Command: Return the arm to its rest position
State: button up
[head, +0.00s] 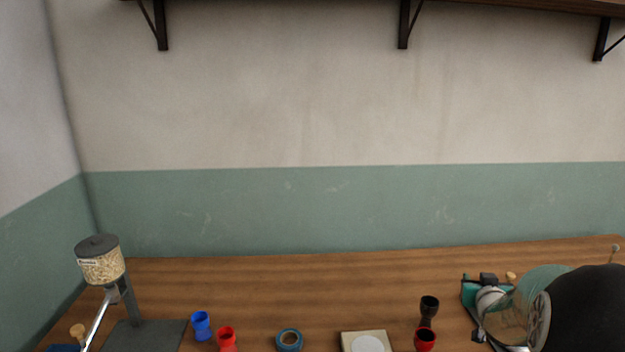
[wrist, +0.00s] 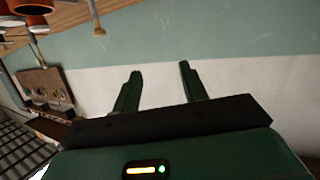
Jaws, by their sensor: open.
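My gripper (wrist: 160,68) shows in the wrist view, with its two dark green fingers apart and nothing between them. Behind the fingers are only the green and white bands of the wall. In the head view, a blue goblet drum (head: 201,326) and a red goblet drum (head: 227,339) stand at the left front of the table. I cannot make out the gripper's fingers in the head view.
A dispenser with a clear jar (head: 102,265) stands at the left. A blue ring (head: 280,347) and a pale square pad (head: 349,341) lie in front. Shelf brackets (head: 404,25) hang above.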

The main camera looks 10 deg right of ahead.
jog(key=s+a+r+g+y, duration=0.1)
jog(key=a+r, duration=0.1)
jog(key=a, duration=0.4)
jog(key=s+a+r+g+y, duration=0.1)
jog(key=a+r, duration=0.2)
jog(key=a, duration=0.3)
jog(key=s+a+n+g+y, duration=0.4)
jog(key=s+a+g+y, duration=0.1)
jog(key=s+a, duration=1.7)
jog(key=shift+s+a+r+n, duration=0.2)
jog(key=shift+s+a+n, duration=0.1)
jog(key=shift+a, duration=0.75)
